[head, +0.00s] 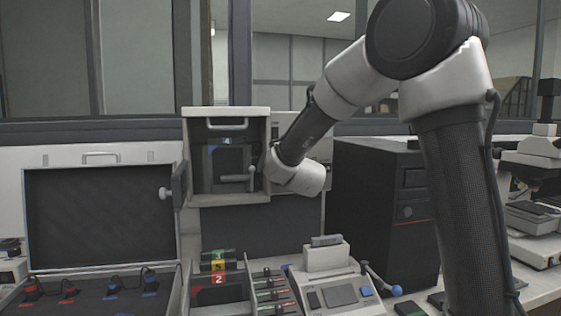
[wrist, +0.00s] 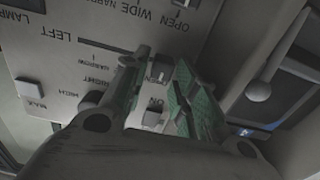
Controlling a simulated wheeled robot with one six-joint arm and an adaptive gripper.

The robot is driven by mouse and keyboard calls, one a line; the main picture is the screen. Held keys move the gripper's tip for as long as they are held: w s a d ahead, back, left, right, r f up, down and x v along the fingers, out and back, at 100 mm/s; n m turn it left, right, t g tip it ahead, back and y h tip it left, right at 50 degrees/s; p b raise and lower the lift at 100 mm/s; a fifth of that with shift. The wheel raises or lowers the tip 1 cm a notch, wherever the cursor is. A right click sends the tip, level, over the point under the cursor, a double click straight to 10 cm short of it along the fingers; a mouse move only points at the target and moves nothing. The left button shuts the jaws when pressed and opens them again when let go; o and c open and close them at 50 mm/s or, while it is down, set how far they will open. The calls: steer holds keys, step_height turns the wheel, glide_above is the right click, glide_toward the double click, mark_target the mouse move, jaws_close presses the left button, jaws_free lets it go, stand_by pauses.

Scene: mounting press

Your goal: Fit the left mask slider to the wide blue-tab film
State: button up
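In the wrist view my gripper (wrist: 160,80) is open, its two green-padded fingers apart over a pale control panel (wrist: 45,60) seen upside down. The word LEFT and the marks OPEN, WIDE and NARROW are printed nearby; the fingers hide part of the panel, so I cannot tell which slider this knob is. In the head view my wrist hides the gripper and most of the panel (head: 285,124).
The panel joins an open-fronted press box (head: 230,198) with a dark chamber, a round-ended lever and a blue edge; the lever's ball (wrist: 258,88) is close right of my fingers. A black cabinet (head: 375,200) stands right. An open case (head: 100,215) is at left.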

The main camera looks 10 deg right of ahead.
jaws_close()
steer(key=d, duration=0.4)
jaws_free()
steer(key=s, duration=1.2)
